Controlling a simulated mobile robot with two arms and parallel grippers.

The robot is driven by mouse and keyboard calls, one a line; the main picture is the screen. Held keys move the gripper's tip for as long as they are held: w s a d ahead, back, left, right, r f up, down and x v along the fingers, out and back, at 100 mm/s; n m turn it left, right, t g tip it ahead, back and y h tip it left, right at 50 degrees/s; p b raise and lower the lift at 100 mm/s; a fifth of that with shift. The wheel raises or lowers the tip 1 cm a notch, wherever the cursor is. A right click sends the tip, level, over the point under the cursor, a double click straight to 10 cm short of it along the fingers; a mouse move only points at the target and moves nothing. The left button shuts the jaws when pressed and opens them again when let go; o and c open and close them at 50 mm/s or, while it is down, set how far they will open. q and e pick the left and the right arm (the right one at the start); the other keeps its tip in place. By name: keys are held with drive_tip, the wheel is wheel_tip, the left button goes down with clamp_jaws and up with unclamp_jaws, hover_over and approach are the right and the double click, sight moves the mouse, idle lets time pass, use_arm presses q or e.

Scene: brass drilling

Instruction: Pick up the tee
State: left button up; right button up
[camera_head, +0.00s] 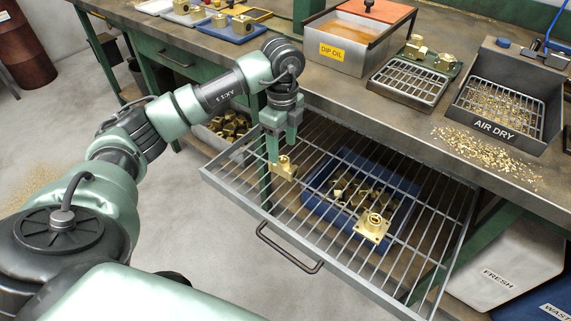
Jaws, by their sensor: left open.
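My left gripper (282,152) points down over the wire rack drawer (325,247), at its left part. It is open. A small brass fitting (285,169), which looks like the tee, is right at its fingertips; part of it is hidden by a finger, and I cannot tell whether they touch. A second brass fitting with a square flange (374,229) stands on the rack's wires to the right, apart from the gripper. My right gripper is not in view.
A blue bin (319,205) with several brass pieces shows below the wires. On the bench above stand the DIP OIL tank (340,50), a small wire tray (408,84) and the AIR DRY tray (500,125). Brass chips (485,155) lie near the bench edge. The drawer handle (288,252) sticks out in front.

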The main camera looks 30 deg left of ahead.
sight(283, 160)
use_arm(q)
wheel_tip(283, 160, down, 7)
drive_tip(key=shift+w+f+b, duration=0.1)
drive_tip(key=shift+f+b, duration=0.05)
drive_tip(key=shift+b, duration=0.3)
clamp_jaws()
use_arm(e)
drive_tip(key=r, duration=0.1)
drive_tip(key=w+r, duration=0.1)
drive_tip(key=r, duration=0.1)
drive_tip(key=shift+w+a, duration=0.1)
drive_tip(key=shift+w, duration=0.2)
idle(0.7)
